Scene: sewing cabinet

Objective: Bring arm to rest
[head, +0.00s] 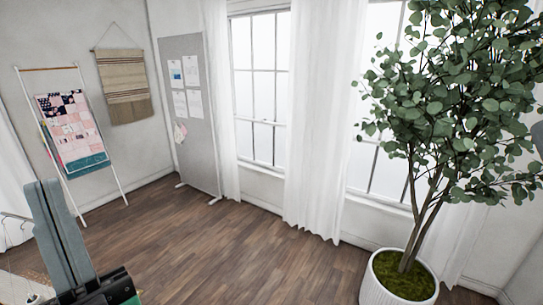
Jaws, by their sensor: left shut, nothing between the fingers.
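My left gripper (45,184) shows at the lower left of the head view. Its two long blue-grey fingers point up and lie together, shut with nothing between them. The dark body of the gripper is cut off by the bottom edge. My right gripper is not in view.
A quilt rack (72,125) and a grey pinboard (200,130) stand at the back left. White curtains (318,130) hang by the windows. The wooden floor (220,255) between them is clear.

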